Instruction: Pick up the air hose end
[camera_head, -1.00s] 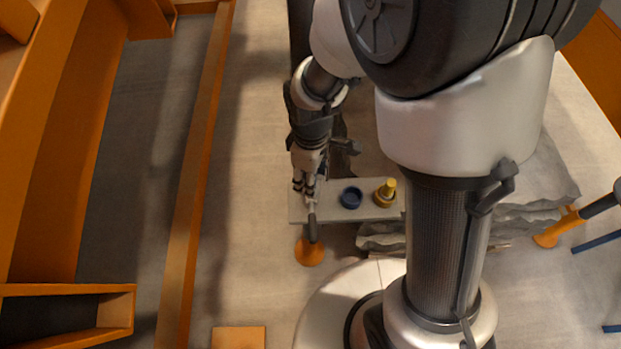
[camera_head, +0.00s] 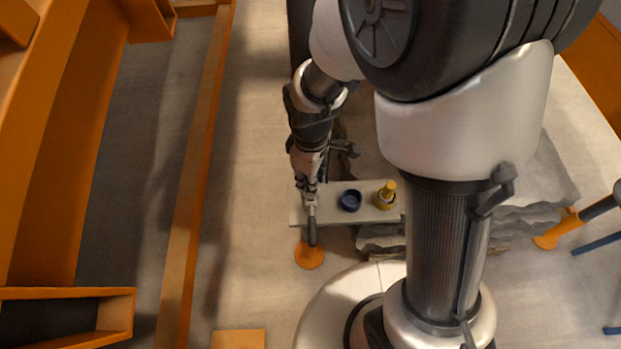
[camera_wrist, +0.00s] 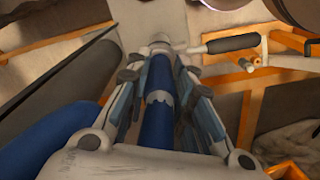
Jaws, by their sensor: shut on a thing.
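My gripper (camera_head: 307,188) points down at the left end of a grey plate. In the wrist view, my gripper (camera_wrist: 160,72) has its fingers shut on the air hose end (camera_wrist: 158,82), a blue tube with a pale ragged band. The hose end lies lengthwise between the fingers, its far tip near a light metal fitting. In the head view my fingers hide most of it. A wide blue curve (camera_wrist: 50,135) fills the lower left of the wrist view; I cannot tell whether it is the same hose.
The grey plate (camera_head: 335,215) carries a blue ring (camera_head: 350,200) and a yellow knob (camera_head: 387,195). A dark-gripped lever (camera_head: 312,232) sticks out at the plate's left end, above an orange disc (camera_head: 309,256). Layered grey slabs (camera_head: 535,205) lie right.

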